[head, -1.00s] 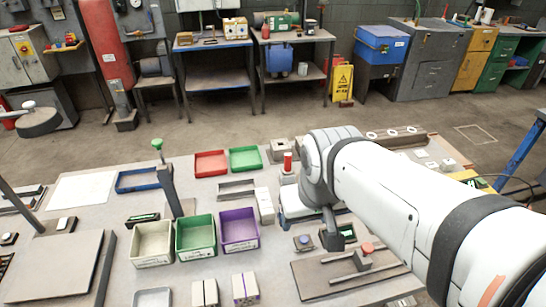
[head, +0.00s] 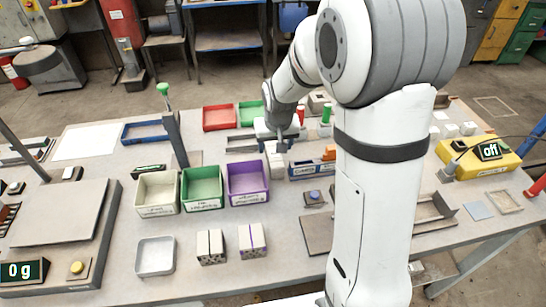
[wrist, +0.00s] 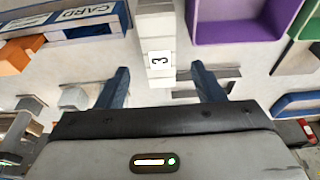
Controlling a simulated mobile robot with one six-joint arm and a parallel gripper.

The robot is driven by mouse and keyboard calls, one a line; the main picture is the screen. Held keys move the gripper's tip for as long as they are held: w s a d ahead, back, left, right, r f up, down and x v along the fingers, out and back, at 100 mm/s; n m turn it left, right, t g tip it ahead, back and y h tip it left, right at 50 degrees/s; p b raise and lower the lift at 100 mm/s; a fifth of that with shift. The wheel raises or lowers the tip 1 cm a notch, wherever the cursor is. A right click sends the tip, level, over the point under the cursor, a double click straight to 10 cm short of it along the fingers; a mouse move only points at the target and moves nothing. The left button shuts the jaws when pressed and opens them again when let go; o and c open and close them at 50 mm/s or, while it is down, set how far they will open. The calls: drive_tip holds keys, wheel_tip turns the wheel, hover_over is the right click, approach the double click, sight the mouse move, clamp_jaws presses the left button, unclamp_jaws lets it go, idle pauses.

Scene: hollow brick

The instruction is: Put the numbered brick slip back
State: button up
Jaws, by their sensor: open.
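A white slip marked 3 (wrist: 159,62) shows in the wrist view, with a row of pale blocks (wrist: 155,25) running on beyond it. My gripper (wrist: 160,72) is open, with one blue finger on each side of the marked slip; I cannot tell whether they touch it. In the head view my gripper (head: 277,146) is low over the white blocks (head: 276,165), just right of the purple bin, and partly hides them. A blue-edged holder labelled CARD (wrist: 72,22) lies beside the row in the wrist view; it also shows in the head view (head: 312,170).
Cream (head: 157,209), green (head: 203,203) and purple (head: 249,196) bins stand left of my gripper. Two split pale bricks (head: 211,261) and a grey tray (head: 155,256) lie in front. A scale (head: 58,225) reads 0 g. A yellow device (head: 485,165) reads off. My arm hides part of the bench.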

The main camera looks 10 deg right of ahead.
sight(274, 153)
drive_tip(key=x, duration=0.7)
drive_tip(key=shift+f, duration=0.25)
drive_tip(key=shift+c, duration=0.3)
drive_tip(key=c, duration=1.3)
